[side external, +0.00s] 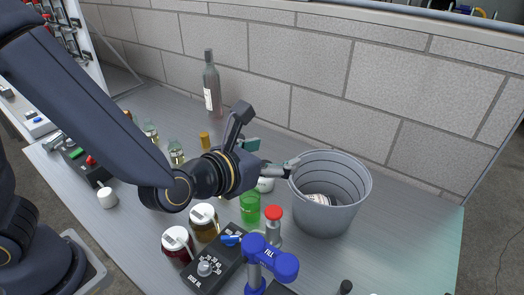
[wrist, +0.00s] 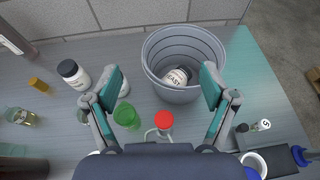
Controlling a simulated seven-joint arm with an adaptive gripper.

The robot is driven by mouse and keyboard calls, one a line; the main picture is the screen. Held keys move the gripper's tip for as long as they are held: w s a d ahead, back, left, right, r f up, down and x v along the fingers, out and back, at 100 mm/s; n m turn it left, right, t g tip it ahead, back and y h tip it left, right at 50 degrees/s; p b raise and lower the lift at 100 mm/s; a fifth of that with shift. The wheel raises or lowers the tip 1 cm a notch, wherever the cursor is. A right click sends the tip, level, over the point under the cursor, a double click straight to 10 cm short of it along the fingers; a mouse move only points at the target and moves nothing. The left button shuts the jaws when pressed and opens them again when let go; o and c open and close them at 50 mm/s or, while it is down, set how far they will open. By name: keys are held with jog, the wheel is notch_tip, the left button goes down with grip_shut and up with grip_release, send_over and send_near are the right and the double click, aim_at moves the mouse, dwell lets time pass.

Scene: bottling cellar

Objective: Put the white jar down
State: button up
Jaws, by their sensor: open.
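A white jar with dark lettering that reads "EAST" (wrist: 177,77) lies tilted inside the grey metal bucket (wrist: 187,97). In the side view the jar (side external: 318,198) shows only in part over the bucket's (side external: 325,222) near rim. My gripper (wrist: 161,80) is open and empty, its two fingers spread wide with the bucket beyond and between them. In the side view my gripper (side external: 270,155) is at the left of the bucket's rim, with one finger close to it. Contact cannot be told. The jar is apart from both fingers.
A white bottle with a black lid (wrist: 73,73) stands left of the bucket. A green cup (side external: 250,207) and a red-topped item (side external: 273,213) stand before it. Lidded jars (side external: 204,222) and a blue fill tap (side external: 270,257) crowd the front.

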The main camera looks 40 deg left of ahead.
jog(key=s+a+r+n+g+y, duration=0.2)
jog(key=a+n+y, duration=0.2)
jog(key=a+n, duration=0.55)
jog(key=s+a+r+n+g+y, duration=0.35)
jog(key=a+n, duration=0.35)
jog(key=a, duration=0.5)
jog(key=s+a+f+n+g+h, duration=0.2)
jog(key=s+a+n+g, duration=0.2)
jog(key=s+n, duration=0.8)
jog(key=d+n+h, duration=0.1)
jog(key=n, duration=0.1)
jog(key=d+r+n+h, duration=0.1)
jog(key=d+n+h, duration=0.1)
jog(key=n, duration=0.1)
jog(key=d+n+t+h, duration=0.1)
jog(key=n, duration=0.2)
jog(key=shift+d+r+n, duration=0.15)
jog(key=shift+r+n, duration=0.05)
jog(key=shift+n, duration=0.05)
